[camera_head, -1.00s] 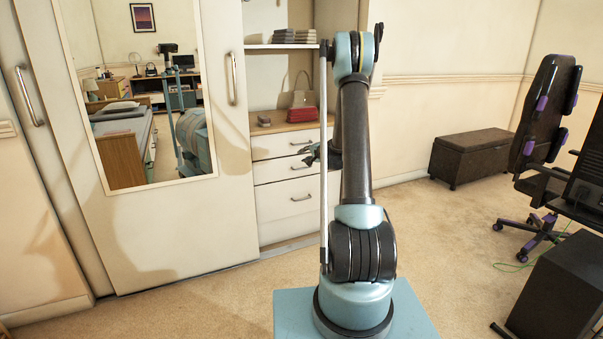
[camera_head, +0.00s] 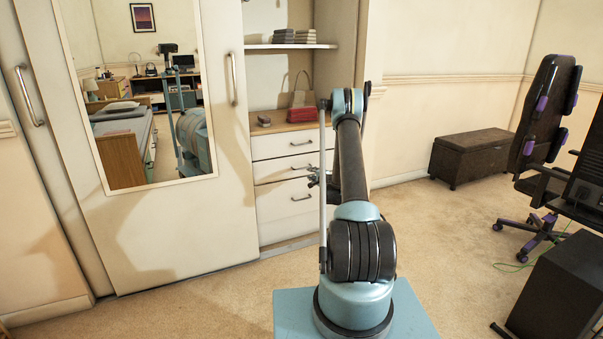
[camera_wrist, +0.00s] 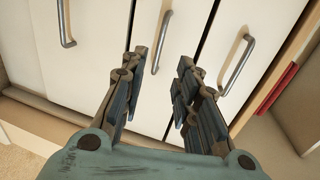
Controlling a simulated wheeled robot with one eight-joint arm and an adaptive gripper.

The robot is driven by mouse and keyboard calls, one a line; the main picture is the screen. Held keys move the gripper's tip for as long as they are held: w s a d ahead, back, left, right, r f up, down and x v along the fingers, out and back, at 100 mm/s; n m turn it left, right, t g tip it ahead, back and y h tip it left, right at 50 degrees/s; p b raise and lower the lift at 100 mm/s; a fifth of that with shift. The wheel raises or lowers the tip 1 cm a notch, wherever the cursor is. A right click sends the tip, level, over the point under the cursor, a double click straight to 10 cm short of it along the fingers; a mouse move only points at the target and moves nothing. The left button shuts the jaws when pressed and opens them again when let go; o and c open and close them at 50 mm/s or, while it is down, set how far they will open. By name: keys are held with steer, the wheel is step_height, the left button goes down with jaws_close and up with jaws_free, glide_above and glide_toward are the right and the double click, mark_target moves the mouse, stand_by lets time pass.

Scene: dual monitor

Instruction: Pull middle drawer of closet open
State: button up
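The closet's middle drawer (camera_head: 272,170) is a white front between the top drawer (camera_head: 272,147) and the bottom drawer (camera_head: 275,208). It looks closed. In the wrist view the drawers appear turned on their side, and the middle drawer's metal handle (camera_wrist: 161,42) lies between and just beyond my fingertips. My gripper (camera_wrist: 162,60) is open, one finger on each side of that handle's line. No contact with the handle is visible. In the head view my gripper (camera_head: 315,179) is small, in front of the drawers' right side, partly hidden by my arm.
The top drawer's handle (camera_wrist: 237,64) and bottom drawer's handle (camera_wrist: 65,24) flank the middle one. A red bag (camera_head: 303,113) sits on the wooden top above the drawers. A mirrored sliding door (camera_head: 230,220) stands left. Carpet is clear in front; a dark chest (camera_head: 470,158) is farther right.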

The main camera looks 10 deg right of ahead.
steer(key=x, duration=1.5)
steer(key=shift+w+a, duration=0.15)
steer(key=shift+w, duration=0.2)
jaws_close()
